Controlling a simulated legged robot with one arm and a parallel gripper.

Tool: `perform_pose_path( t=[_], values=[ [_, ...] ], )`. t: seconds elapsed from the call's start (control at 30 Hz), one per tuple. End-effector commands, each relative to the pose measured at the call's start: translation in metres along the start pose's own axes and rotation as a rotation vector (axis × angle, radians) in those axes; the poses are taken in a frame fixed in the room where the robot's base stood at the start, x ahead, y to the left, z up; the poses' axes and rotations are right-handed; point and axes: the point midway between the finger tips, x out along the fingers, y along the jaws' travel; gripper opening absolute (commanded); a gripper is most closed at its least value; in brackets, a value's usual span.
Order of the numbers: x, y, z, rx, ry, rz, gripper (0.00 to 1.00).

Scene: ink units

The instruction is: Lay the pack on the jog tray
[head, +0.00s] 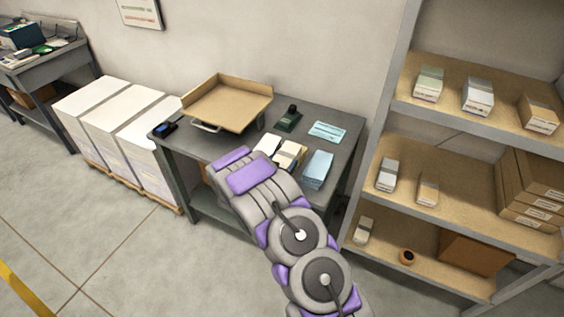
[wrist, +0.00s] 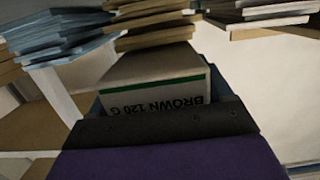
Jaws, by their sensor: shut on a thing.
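The jog tray (head: 228,103) is a tan, tilted tray with raised walls on the left part of the grey table in the head view. My gripper (wrist: 158,112) shows in the wrist view as a dark jaw edge above a purple part. It is shut on a pack (wrist: 150,72) with a pale label, a green stripe and the words "BROWN 120 G", seen upside down. In the head view my arm covers the gripper and the held pack, in front of the table and below the tray.
White (head: 268,145), brown (head: 291,152) and blue (head: 317,168) stacks stand on the table (head: 215,148); stacks also show close by in the wrist view (wrist: 152,22). A dark green device (head: 289,119) is behind them. Shelving (head: 380,140) stands right, white paper piles (head: 105,115) left.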

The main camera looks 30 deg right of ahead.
Motion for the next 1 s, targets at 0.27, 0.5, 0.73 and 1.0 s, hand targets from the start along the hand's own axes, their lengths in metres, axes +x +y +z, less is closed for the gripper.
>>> perform_pose_path(
  t=[0.27, 0.5, 0.73, 1.0],
  values=[
    [0.001, 0.000, 0.004, 0.000, 0.001, 0.000, 0.89],
    [0.001, 0.000, 0.004, -0.001, 0.000, 0.000, 1.00],
    [0.000, 0.000, 0.000, 0.000, 0.001, 0.000, 1.00],
    [-0.036, -0.001, -0.006, -0.006, -0.003, -0.004, 1.00]
  ],
)
